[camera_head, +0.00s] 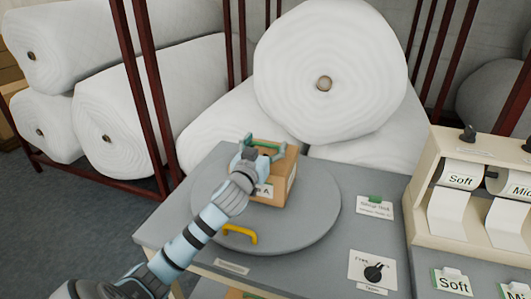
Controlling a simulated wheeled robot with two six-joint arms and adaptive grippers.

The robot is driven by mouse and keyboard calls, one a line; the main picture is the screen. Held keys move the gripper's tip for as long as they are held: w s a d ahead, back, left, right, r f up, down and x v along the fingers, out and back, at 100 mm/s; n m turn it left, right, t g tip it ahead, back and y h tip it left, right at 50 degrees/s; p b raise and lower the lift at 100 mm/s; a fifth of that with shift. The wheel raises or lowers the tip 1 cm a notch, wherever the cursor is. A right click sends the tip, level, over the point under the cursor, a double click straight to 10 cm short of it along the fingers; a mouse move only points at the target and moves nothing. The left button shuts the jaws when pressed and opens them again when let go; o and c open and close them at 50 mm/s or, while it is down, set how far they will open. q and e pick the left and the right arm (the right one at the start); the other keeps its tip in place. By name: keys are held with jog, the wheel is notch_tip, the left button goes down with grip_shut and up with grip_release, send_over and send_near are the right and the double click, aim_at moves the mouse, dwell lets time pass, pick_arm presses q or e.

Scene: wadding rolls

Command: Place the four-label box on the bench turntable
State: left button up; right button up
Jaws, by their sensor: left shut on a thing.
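The four-label box (279,185) is a brown cardboard box with white labels on its visible sides; a letter "A" shows on the front one. It is at or just above the round grey bench turntable (305,226); I cannot tell whether it touches. My left gripper (264,150) is shut on the box at its top. My left forearm and wrist hide the box's left part. The turntable has a yellow handle (240,233) at its front left. My right gripper is not in view.
Large white wadding rolls (345,65) lie behind the bench, between dark red posts. A cream dispenser with "Soft" rolls (461,180) stands at the right. A dial card (373,271) and a small label card (374,208) lie right of the turntable.

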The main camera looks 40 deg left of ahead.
pick_arm(q)
jog(key=shift+w+f, duration=0.1)
jog(key=shift+f, duration=0.45)
jog(key=o, duration=1.5)
jog(key=shift+f, duration=0.2)
jog(key=o, duration=0.5)
jog(key=shift+r, duration=0.25)
jog(key=v, duration=1.2)
